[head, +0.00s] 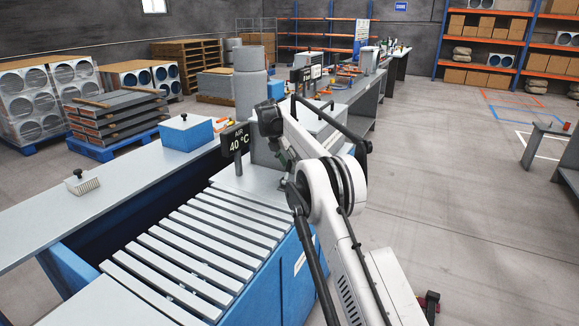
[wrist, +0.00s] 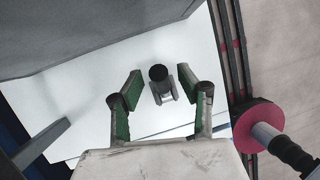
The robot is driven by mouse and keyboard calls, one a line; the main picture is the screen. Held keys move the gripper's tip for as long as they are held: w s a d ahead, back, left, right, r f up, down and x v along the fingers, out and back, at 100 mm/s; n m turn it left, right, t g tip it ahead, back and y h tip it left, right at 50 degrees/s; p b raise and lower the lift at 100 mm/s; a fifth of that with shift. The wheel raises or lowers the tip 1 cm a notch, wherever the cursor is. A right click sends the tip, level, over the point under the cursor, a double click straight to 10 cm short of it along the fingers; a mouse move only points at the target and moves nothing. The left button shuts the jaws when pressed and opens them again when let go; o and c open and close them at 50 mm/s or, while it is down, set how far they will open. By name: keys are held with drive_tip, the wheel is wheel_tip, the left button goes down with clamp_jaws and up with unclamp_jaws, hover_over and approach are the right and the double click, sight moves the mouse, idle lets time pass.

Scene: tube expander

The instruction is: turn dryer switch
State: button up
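The dryer switch, a small grey lever with a round black end (wrist: 159,77), stands on a pale flat surface in the wrist view. My gripper (wrist: 160,92) is open, with green pads on its fingers. The switch appears between the two fingertips, with a visible gap to each pad. How far the tips are above the surface is hard to tell. In the head view my gripper (head: 284,158) is over the machine's pale top beside the "AIR 40 °C" sign (head: 237,140); my arm partly hides it. I cannot make out the switch clearly there.
A grey cylinder (head: 250,95) rises behind the sign. A slatted conveyor (head: 195,245) lies in front. In the wrist view, a pink disc (wrist: 258,125) and dark bars (wrist: 232,55) are at right.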

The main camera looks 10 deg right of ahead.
drive_tip(key=v, duration=1)
drive_tip(key=shift+a+r, duration=0.2)
drive_tip(key=shift+r, duration=0.05)
drive_tip(key=shift+s, duration=0.1)
